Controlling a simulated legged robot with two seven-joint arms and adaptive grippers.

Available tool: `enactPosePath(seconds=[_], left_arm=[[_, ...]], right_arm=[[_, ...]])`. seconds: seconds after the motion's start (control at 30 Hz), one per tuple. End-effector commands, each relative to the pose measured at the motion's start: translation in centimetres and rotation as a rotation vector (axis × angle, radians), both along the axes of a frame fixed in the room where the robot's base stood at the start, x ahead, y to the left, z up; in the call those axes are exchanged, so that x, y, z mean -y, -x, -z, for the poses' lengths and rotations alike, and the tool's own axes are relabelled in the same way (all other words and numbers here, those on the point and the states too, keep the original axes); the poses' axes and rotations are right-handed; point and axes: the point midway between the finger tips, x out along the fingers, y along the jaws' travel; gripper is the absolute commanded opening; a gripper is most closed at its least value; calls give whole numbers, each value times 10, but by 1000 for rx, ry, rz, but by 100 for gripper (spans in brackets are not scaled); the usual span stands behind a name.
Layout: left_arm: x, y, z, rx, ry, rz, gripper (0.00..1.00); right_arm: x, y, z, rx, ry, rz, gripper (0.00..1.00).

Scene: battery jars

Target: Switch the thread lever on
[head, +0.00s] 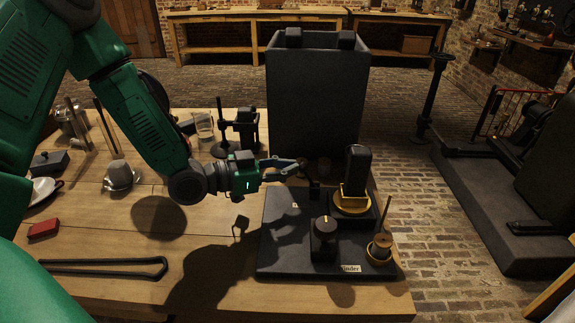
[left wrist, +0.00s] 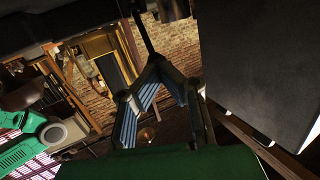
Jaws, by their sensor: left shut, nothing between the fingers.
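A black machine base (head: 285,262) with a label that seems to read "Winder" sits at the table's right end. On it are a dark block with a round knob (head: 323,222), a black upright part in a yellow holder (head: 352,197), and a spool with a thin rod (head: 381,243). A small dark upright piece (head: 315,188) stands near the back; I cannot tell whether it is the thread lever. My left gripper (head: 300,166) is shut and empty above the base's back edge, left of the yellow holder. Its fingers also show in the left wrist view (left wrist: 155,85). My right gripper is not seen.
A tall dark box (head: 317,100) rises just behind the gripper. A black stand (head: 240,130), a glass (head: 204,125), a cup (head: 120,175), a red block (head: 44,229) and a long black tool (head: 100,268) are on the wooden table (head: 215,260).

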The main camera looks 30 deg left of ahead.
Motion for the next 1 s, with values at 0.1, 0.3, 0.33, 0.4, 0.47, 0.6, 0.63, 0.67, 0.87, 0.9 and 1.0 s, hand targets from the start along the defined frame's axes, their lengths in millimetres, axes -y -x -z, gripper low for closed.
enactPosePath(seconds=[0.1,0.3,0.33,0.4,0.47,0.6,0.63,0.67,0.87,0.9,1.0], left_arm=[[2,0,-2,-9,-15,1,0],[4,-2,-4,-28,-46,2,0],[4,-2,-5,-31,-53,2,0],[6,-3,-7,-44,-74,2,0],[8,-4,-10,-60,-98,4,0],[14,-7,-16,-105,-175,6,0],[16,-8,-18,-118,-197,6,0],[17,-9,-19,-132,-220,6,0],[31,-18,-26,-227,-381,7,0],[33,-19,-26,-246,-412,7,0],[39,-23,-26,-292,-485,7,0]], right_arm=[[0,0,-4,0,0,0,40],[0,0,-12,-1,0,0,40],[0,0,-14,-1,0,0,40],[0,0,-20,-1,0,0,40],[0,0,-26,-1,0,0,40],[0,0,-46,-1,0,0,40],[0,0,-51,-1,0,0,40],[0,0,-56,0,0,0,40],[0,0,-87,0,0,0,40],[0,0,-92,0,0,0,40],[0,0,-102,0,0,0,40]])
